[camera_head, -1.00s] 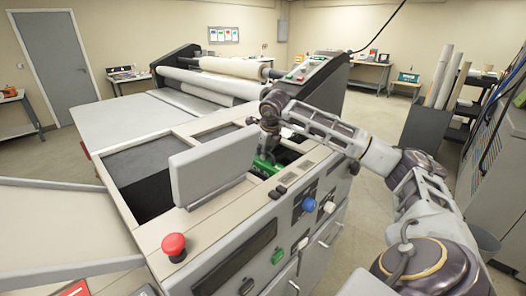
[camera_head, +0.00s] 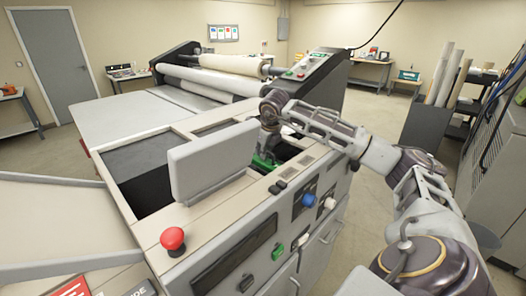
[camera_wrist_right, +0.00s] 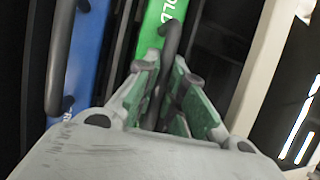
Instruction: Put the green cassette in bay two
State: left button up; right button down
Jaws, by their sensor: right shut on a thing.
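The green cassette (camera_head: 262,162) sits low in the right-hand opening of the machine's top, partly hidden by my wrist and the raised grey lid. In the right wrist view the green cassette (camera_wrist_right: 160,28) shows white lettering and a dark bar handle. My right gripper (camera_wrist_right: 163,72) is shut on this handle, with one finger on each side of it. In the head view my right gripper (camera_head: 265,148) points down into the opening. A blue cassette (camera_wrist_right: 84,55) with its own dark handle stands beside the green one. Bay numbers are not readable. My left gripper is out of view.
A grey lid (camera_head: 213,160) stands upright left of the opening, close to my right wrist. A red mushroom button (camera_head: 173,240) rises at the machine's front corner. Blue (camera_head: 309,201) and white (camera_head: 330,203) knobs stick out of the front panel. Rollers (camera_head: 215,78) lie behind.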

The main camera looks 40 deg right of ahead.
jog(key=shift+f+b, duration=0.5)
jog(key=shift+f, duration=0.25)
dwell(0.8)
jog(key=c, duration=1.4)
grip_release()
jog(key=shift+c, duration=0.2)
jog(key=shift+s+r, duration=0.2)
jog(key=shift+r, duration=0.35)
jog(key=v, duration=1.1)
